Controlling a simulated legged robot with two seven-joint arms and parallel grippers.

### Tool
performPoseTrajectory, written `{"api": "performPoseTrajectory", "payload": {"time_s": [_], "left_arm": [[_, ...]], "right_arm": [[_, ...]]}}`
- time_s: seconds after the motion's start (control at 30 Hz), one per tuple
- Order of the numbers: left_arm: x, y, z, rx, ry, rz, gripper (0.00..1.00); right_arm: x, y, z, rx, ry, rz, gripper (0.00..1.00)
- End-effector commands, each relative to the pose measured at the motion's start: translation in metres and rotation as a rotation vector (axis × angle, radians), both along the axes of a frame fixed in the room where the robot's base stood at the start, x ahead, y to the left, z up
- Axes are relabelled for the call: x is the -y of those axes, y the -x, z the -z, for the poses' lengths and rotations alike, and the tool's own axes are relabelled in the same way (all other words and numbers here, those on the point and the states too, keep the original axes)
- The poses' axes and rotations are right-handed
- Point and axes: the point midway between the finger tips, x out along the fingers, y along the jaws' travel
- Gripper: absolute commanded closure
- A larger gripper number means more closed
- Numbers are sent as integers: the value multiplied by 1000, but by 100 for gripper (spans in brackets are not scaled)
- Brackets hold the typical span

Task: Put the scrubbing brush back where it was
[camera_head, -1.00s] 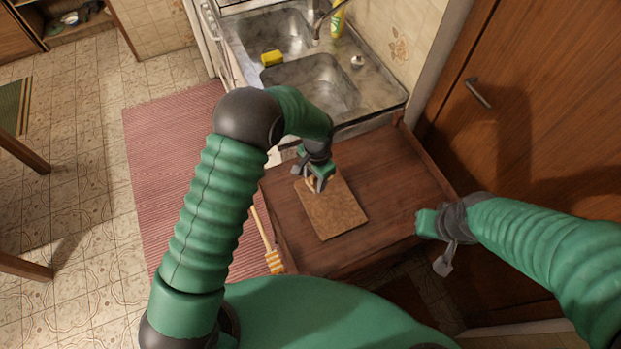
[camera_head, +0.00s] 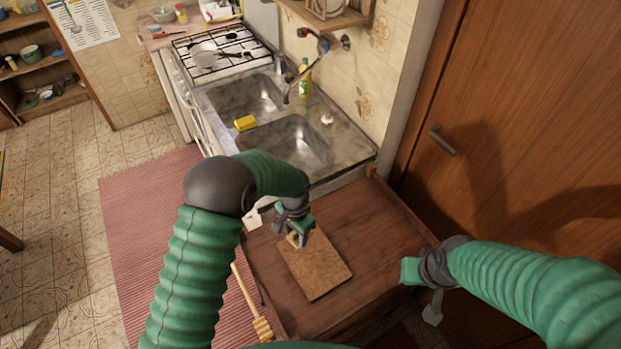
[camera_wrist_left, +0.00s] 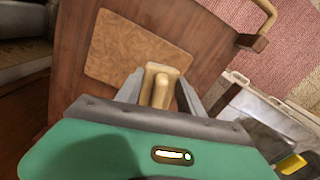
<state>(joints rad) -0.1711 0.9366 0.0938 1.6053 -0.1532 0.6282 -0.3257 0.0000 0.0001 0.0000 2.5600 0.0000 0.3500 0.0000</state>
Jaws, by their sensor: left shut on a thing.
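My left gripper (camera_head: 297,238) is over the dark wooden tabletop, at the upper left end of the brown cork board (camera_head: 318,268). In the left wrist view, its two grey fingers are shut on a small pale wooden object, which I take to be the scrubbing brush (camera_wrist_left: 161,86). The brush is just above or on the edge of the cork board (camera_wrist_left: 128,55); I cannot tell if it touches. Its bristles are hidden. My right gripper (camera_head: 420,288) is off the table's right front corner, with its jaws unclear.
The wooden table (camera_head: 365,235) has bare room right of the board. Behind it are a metal sink (camera_head: 290,143) with a yellow sponge (camera_head: 245,123), and a stove (camera_head: 222,45).

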Motion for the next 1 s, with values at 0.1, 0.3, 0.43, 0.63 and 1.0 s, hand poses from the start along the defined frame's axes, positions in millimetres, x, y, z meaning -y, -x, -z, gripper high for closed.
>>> {"api": "performPoseTrajectory", "payload": {"time_s": [0.1,0.3,0.43,0.63,1.0], "left_arm": [[-4,1,-3,2,-1,-22,100],[-51,26,-32,7,-9,-290,100],[-81,56,-53,6,-6,-513,100],[-98,82,-68,0,1,-679,100],[-97,82,-70,-1,0,-680,100]], "right_arm": [[0,0,3,0,0,0,100],[0,0,31,0,0,0,100],[1,0,47,0,0,0,100],[1,0,53,0,0,0,100],[1,0,51,0,0,0,100]]}}
